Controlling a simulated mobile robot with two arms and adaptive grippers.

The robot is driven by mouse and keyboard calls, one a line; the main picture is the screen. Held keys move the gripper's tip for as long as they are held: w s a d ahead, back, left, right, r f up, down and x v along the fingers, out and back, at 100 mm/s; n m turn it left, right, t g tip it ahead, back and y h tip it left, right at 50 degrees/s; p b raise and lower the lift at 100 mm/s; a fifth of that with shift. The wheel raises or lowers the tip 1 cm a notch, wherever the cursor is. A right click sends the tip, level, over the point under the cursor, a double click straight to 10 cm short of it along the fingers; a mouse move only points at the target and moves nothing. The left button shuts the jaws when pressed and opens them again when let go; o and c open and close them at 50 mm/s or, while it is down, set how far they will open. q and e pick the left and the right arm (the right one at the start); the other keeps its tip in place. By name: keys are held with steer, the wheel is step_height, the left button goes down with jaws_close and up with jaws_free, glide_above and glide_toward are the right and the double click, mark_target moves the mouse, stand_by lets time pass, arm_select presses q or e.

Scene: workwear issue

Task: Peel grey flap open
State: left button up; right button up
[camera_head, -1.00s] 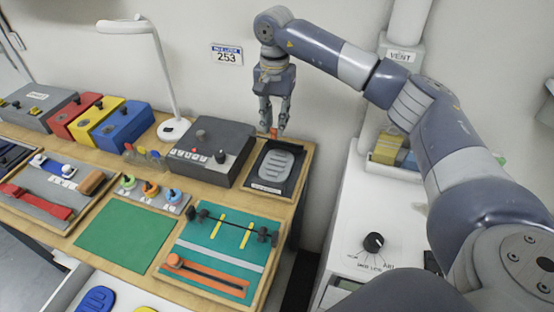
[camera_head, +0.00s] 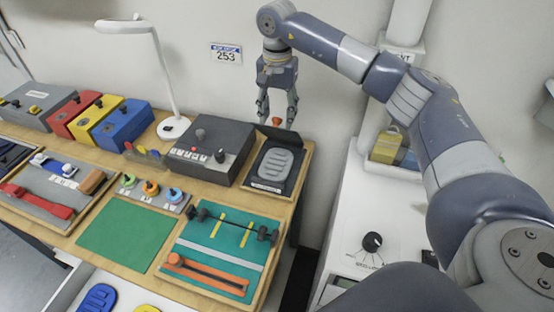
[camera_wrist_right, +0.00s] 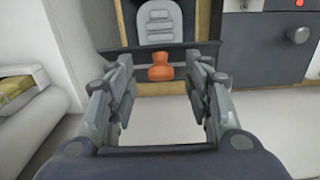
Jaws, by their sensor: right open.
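The dark grey flap (camera_head: 275,135) stands raised at the back edge of the tray (camera_head: 252,187) at the bench's right end, with an orange knob (camera_head: 276,122) on it. The lighter grey sole-shaped pad (camera_head: 277,163) in the tray lies exposed in front of it. My right gripper (camera_head: 277,122) is open, pointing down just behind the flap. In the right wrist view, its fingers (camera_wrist_right: 165,85) stand apart on either side of the orange knob (camera_wrist_right: 160,68), with visible gaps. The flap (camera_wrist_right: 115,62) and pad (camera_wrist_right: 160,22) also show there. My left gripper is not in view.
A dark grey control box (camera_head: 210,150) stands directly left of the tray.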

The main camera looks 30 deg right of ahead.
step_height(320, 180, up, 9)
steer(key=s+a+p, duration=0.1)
steer(key=p, duration=0.5)
steer(key=shift+s+a+r, duration=0.15)
steer(key=shift+s+a, duration=0.05)
steer(key=shift+a, duration=0.2)
stand_by(0.5)
